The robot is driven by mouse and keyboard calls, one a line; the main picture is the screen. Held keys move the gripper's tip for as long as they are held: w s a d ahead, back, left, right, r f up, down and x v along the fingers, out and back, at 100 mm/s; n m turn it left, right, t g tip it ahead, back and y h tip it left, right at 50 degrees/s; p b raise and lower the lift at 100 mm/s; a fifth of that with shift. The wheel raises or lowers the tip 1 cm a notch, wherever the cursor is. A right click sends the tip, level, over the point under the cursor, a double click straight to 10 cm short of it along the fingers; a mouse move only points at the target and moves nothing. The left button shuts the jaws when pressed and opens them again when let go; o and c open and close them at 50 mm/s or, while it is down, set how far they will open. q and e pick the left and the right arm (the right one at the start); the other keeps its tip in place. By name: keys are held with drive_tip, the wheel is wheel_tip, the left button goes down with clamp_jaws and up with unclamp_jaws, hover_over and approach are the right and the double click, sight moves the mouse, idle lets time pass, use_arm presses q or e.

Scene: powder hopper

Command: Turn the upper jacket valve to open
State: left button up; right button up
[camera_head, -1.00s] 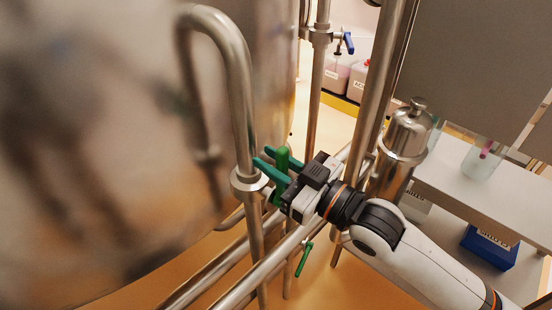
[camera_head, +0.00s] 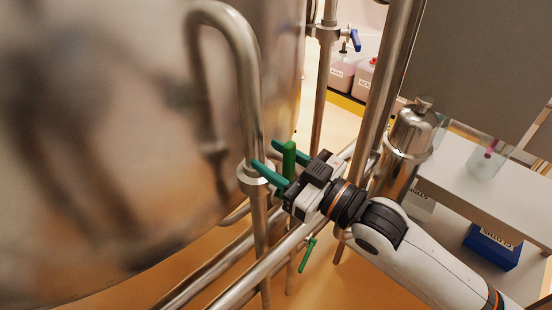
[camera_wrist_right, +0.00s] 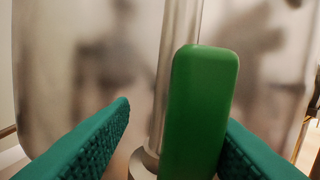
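The upper jacket valve's green handle (camera_head: 289,160) stands upright by the steel pipe at the vessel's side. My right gripper (camera_head: 263,153) is around it, with one teal finger on each side. In the right wrist view the green handle (camera_wrist_right: 200,110) rises between the fingers of my right gripper (camera_wrist_right: 178,115). The gripper is open: a clear gap shows on the left finger's side, while the handle's right edge is close to the right finger. Whether they touch is not clear. The valve body is mostly hidden behind the gripper. My left gripper is not in view.
A lower green handle (camera_head: 307,255) hangs below my right arm. The large steel vessel (camera_head: 120,130) fills the left. Steel pipes run close around the gripper. A small steel canister (camera_head: 408,135), a blue valve handle (camera_head: 355,39) and a white bench (camera_head: 480,190) are to the right.

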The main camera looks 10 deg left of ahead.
drive_tip(key=shift+s+d+f, duration=0.15)
drive_tip(key=shift+d, duration=0.3)
drive_tip(key=r+b+v, duration=0.1)
drive_tip(key=b+v, duration=0.2)
drive_tip(key=v, duration=0.8)
drive_tip(key=shift+f+b, duration=0.35)
drive_tip(key=shift+b, duration=0.05)
